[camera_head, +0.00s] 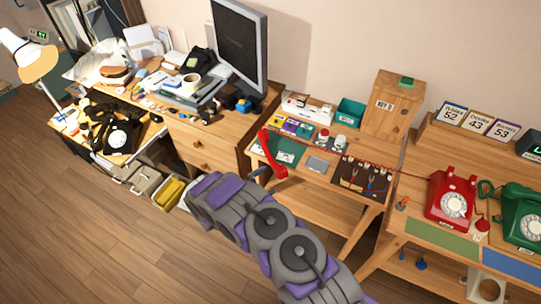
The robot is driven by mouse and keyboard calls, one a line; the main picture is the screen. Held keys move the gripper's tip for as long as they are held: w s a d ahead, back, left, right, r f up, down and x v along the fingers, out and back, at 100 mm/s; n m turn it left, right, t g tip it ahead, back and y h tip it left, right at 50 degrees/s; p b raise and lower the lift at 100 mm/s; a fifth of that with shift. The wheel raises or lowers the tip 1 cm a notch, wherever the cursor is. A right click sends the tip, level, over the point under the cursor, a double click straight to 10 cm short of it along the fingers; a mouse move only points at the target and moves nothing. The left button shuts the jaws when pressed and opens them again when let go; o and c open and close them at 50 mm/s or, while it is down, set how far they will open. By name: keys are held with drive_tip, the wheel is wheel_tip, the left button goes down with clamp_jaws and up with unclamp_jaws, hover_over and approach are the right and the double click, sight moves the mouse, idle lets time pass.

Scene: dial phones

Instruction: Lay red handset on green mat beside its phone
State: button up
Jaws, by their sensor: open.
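The red handset (269,152) is tilted at the left front edge of the middle table, over a dark green pad. Its red cord (375,161) runs right to the red dial phone (453,198) on the right table. The phone's cradle is empty. A flat green mat (443,241) lies in front of this phone, with bare surface showing. My gripper (262,173) shows only as a small dark part just left of the handset's lower end. It is open; my own arm hides most of it. I cannot tell whether it touches the handset.
A green dial phone (523,214) and a blue mat (512,268) are at the right. A small orange-topped item (402,203) stands near the green mat's left end. Plugs and cords fill the middle table's dark panel (362,178). A cluttered desk with a monitor (240,45) is left.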

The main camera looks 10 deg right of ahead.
sight(276, 175)
drive_tip(key=shift+b+x, duration=0.7)
drive_tip(key=shift+x, duration=2.85)
drive_tip(key=shift+r, duration=0.15)
drive_tip(key=shift+c, duration=0.5)
drive_tip(key=c, duration=1.3)
